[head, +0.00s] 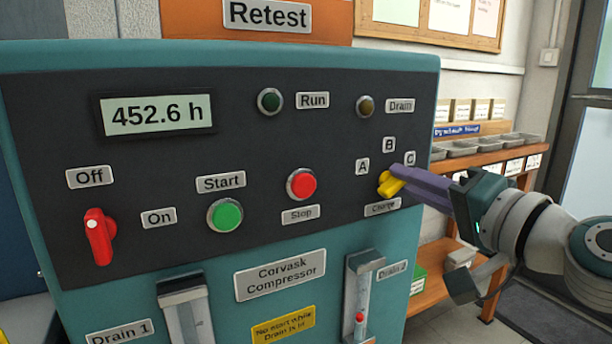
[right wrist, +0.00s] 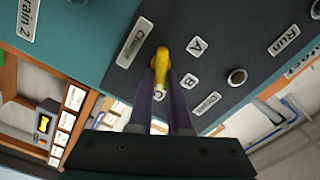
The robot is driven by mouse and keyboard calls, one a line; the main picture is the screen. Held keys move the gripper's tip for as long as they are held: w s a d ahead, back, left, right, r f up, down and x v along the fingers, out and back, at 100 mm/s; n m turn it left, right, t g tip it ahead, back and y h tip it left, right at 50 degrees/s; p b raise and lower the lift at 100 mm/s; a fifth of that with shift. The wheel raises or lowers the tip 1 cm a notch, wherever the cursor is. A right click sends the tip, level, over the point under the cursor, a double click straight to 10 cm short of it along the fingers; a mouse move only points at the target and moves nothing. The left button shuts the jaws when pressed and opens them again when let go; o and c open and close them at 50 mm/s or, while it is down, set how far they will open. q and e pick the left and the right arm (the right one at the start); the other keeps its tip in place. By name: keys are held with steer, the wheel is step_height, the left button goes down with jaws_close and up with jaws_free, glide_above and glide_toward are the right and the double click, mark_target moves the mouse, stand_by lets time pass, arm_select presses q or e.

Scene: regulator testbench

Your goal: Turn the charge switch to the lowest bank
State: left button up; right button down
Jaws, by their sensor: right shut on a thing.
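The charge switch (head: 391,184) is a yellow knob on the dark panel, above its "Charge" label (head: 382,207). Bank labels A (head: 362,167), B (head: 389,144) and C (head: 410,158) are set around its upper side. My right gripper (head: 398,182) reaches in from the right, its purple fingers shut on the knob. In the right wrist view the yellow knob (right wrist: 163,62) sits between the fingertips and its handle runs roughly toward label C (right wrist: 158,95). The fingers partly hide the handle, so its exact setting is unclear. My left gripper is not in view.
The same panel holds a red stop button (head: 301,184), a green start button (head: 225,215), a red off/on switch (head: 99,237) and a display (head: 156,113) reading 452.6 h. A Drain 2 gauge (head: 359,300) stands below the charge switch. A wooden shelf (head: 520,168) stands behind at right.

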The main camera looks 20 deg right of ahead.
steer(key=c, duration=0.9)
jaws_free()
steer(key=shift+o, duration=0.2)
steer(key=shift+s, duration=0.1)
steer(key=s+b, duration=0.1)
steer(key=s, duration=0.8)
steer(key=shift+s+d+b, duration=0.35)
steer(key=shift+d+b, duration=0.05)
